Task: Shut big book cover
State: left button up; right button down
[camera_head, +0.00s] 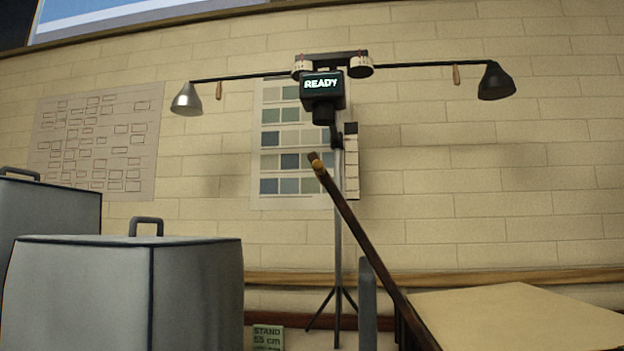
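I cannot make out a big book or its cover for certain in the head view. A flat tan panel (515,318) lies at the lower right, cut off by the frame's edge. I cannot tell whether it is a tabletop, a board or a cover. Neither my left nor my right gripper is in view.
A stand with two lamps carries a box reading "READY" (322,88) before a brick wall. A dark brown rod (363,240) slants up in front. Grey cases with handles (80,295) fill the lower left. A small green sign (268,338) sits low.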

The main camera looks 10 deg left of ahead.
aim_at(415, 329)
jog(key=i+j, duration=0.1)
jog(key=j, duration=0.35)
jog(key=i+j, duration=0.1)
jog(key=j, duration=0.85)
jog(key=i+j, duration=0.15)
jog(key=j, duration=0.3)
